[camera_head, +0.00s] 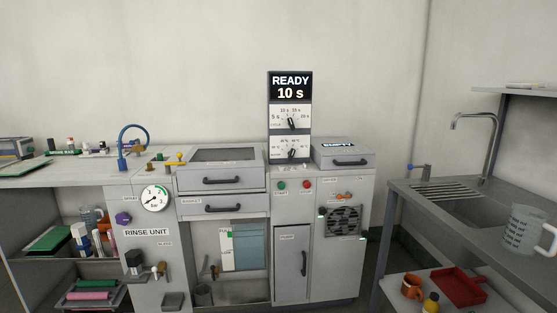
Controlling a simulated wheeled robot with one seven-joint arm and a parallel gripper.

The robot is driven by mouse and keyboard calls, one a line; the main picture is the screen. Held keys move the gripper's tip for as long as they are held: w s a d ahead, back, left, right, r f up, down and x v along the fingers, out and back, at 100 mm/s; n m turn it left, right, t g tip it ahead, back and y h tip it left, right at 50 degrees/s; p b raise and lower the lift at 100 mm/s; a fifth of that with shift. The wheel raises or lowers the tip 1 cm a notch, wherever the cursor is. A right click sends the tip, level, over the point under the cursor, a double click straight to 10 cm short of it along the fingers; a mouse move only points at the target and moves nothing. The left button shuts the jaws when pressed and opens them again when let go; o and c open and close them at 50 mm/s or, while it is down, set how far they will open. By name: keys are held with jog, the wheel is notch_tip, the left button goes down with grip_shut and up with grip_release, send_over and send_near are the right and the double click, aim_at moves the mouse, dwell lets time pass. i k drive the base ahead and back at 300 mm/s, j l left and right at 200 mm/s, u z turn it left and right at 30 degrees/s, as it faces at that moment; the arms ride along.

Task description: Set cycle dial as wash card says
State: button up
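The cycle dial (291,123) is a black knob on the white upper plate of the upright panel behind the rinse unit. Marks such as 5 s, 10 s and 20 s stand around it. Its pointer is too small to read surely. The display (290,87) above it reads READY 10 s. A second black knob (291,153) sits below it. A pale blue and white sheet (243,258) with a green patch hangs in the open bay under the drawers. It may be the wash card, but its print cannot be read. My gripper is not in view.
The rinse unit (146,232) carries a gauge (155,198), green button (282,185) and red button (306,184). A grey box (343,155) labelled EMPTY stands right of the panel. A sink bench (408,214) with a jug (528,232) is at right. Space before the panel looks clear.

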aim_at(291, 124)
jog(key=i+u, duration=0.1)
jog(key=i, duration=2.1)
